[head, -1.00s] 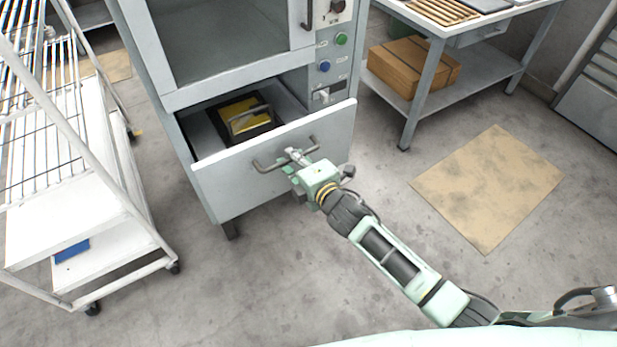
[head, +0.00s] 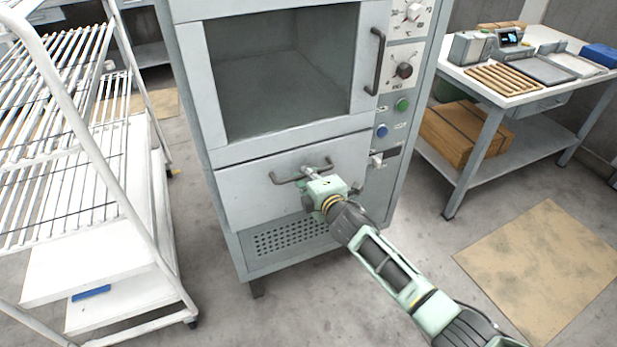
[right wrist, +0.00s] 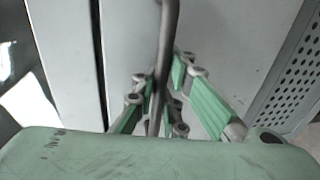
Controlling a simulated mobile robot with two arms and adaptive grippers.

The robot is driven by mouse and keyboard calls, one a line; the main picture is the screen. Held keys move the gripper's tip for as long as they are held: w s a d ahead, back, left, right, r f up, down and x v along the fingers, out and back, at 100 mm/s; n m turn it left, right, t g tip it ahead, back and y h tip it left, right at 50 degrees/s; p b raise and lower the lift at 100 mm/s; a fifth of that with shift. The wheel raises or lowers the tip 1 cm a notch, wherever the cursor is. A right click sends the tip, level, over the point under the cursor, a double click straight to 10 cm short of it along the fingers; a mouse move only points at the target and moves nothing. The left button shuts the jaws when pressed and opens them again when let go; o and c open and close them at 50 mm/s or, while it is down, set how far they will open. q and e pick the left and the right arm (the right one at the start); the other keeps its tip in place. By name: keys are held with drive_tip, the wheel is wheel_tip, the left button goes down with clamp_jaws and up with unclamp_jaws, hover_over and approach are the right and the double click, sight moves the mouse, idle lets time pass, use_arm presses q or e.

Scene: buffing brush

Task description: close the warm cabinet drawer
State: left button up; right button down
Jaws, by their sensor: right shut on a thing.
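The warm cabinet (head: 215,140) stands in the middle of the head view. Its drawer (head: 245,195) has a pale grey front with a dark bar handle (head: 283,181). The drawer front now sits in line with the cabinet face, and its inside is hidden. My right gripper (head: 308,172) is at the middle of the handle, shut on it. In the right wrist view the handle bar (right wrist: 166,50) passes between the green fingers. My left gripper is not in view.
A white wire rack trolley (head: 150,230) stands close on the left. A worktable (head: 500,92) with trays is on the right, with a cardboard box (head: 460,130) on its lower shelf. A tan mat (head: 545,265) lies on the open floor.

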drive_tip(key=shift+w+r, duration=0.1)
drive_tip(key=shift+w, duration=0.15)
drive_tip(key=c, duration=1.8)
unclamp_jaws()
drive_tip(key=shift+s, duration=0.1)
drive_tip(key=v, duration=1.2)
